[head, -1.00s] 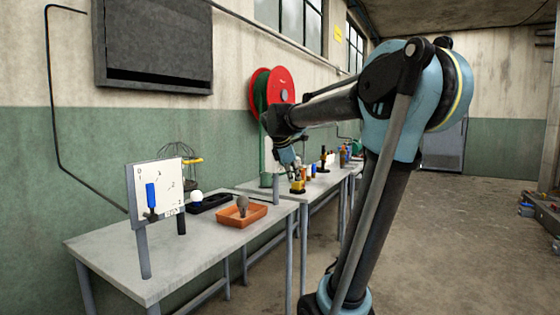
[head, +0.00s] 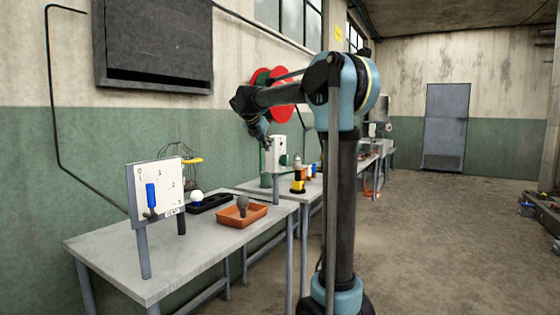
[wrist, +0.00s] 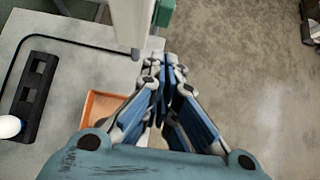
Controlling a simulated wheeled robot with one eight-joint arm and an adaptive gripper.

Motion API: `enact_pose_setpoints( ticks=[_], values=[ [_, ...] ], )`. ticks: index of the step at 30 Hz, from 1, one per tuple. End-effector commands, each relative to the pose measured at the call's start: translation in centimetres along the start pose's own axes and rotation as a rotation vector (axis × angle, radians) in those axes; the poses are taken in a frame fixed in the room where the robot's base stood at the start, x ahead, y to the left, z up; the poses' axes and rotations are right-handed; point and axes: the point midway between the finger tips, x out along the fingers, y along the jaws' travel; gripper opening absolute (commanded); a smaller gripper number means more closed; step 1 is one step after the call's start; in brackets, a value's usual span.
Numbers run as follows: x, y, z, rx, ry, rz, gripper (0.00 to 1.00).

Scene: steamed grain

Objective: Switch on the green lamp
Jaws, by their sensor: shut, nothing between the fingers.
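My gripper (head: 266,143) is shut and empty in the head view, in front of the upright white panel (head: 279,148) on the table. That panel carries a small green part (head: 283,160); I cannot tell whether it is the green lamp or a knob. In the wrist view, my gripper's fingers (wrist: 162,62) are together, and a green block (wrist: 164,12) shows above them beside a pale panel edge (wrist: 130,18). Another white panel (head: 142,177), nearer, has a blue lever handle (head: 151,194) and marks numbered 0 to 3. No lit green lamp is evident.
The near table (head: 115,255) bears a white bulb on a blue base (head: 195,196), a black tray (head: 215,203) and an orange tray (head: 232,221) with a grey bulb (head: 242,202). A red reel (head: 284,108) hangs on the wall.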

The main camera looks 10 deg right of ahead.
Motion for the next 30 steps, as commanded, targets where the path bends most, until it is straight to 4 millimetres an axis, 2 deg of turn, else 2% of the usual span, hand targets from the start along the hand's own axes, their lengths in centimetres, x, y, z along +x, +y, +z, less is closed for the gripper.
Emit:
enact_pose_setpoints(
  ticks=[11, 17, 29, 30],
  values=[
    [0.7, 0.0, 0.0, 0.003, 0.001, 0.000, 0.00],
    [3.4, -0.1, 0.0, 0.005, 0.000, -0.001, 0.00],
    [10.4, -0.1, 0.0, 0.005, 0.001, -0.001, 0.00],
    [10.8, -0.1, 0.6, 0.005, 0.001, -0.002, 0.00]
  ],
)
